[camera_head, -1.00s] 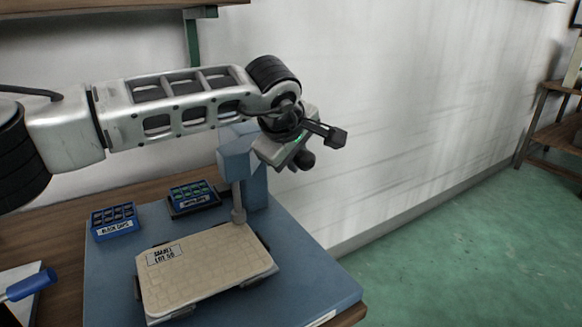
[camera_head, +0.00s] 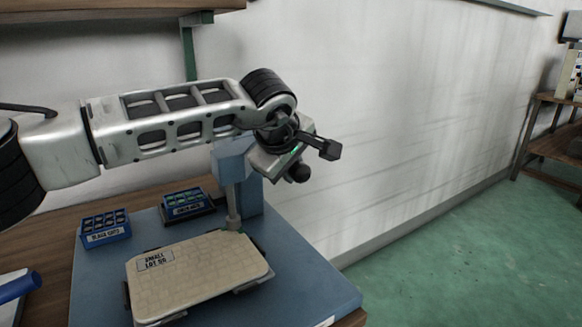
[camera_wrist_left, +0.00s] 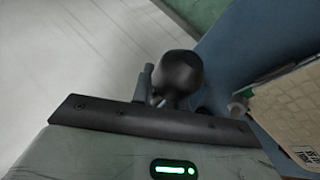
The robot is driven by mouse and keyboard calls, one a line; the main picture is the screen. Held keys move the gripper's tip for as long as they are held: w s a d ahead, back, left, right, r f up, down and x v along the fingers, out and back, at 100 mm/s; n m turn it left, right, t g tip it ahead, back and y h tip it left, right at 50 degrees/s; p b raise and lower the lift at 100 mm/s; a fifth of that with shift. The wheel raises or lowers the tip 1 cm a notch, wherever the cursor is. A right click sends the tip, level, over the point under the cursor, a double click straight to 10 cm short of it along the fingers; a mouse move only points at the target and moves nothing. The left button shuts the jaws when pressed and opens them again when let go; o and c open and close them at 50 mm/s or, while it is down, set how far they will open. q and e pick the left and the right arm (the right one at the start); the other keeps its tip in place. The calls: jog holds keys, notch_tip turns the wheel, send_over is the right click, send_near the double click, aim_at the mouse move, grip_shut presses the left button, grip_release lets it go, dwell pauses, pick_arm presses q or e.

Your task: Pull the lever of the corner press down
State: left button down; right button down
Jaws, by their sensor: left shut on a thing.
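The corner press has a blue post (camera_head: 249,190) and a grey plunger (camera_head: 233,205). The plunger reaches down at the far right corner of a tan tray panel (camera_head: 205,268); I cannot tell whether it touches. The lever's round black knob (camera_head: 298,173) sticks out past my left gripper (camera_head: 285,165), to the right of the post top. The knob fills the middle of the left wrist view (camera_wrist_left: 178,75), just beyond the gripper's body. My left gripper is shut on the lever; its fingertips are mostly hidden. My right gripper is not in view.
The panel lies on a blue base board (camera_head: 285,265) on a wooden bench. Two blue bins (camera_head: 105,236) of small parts stand at its back left. A blue handle (camera_head: 18,287) lies at the left edge. A white wall runs close behind; green floor is clear at right.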

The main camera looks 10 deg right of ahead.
pick_arm(q)
jog(key=shift+s+f, duration=0.15)
jog(key=shift+f, duration=0.75)
jog(key=c, duration=1.3)
grip_release()
jog(key=shift+f, duration=0.1)
jog(key=shift+o, duration=0.7)
jog(key=shift+r, duration=0.25)
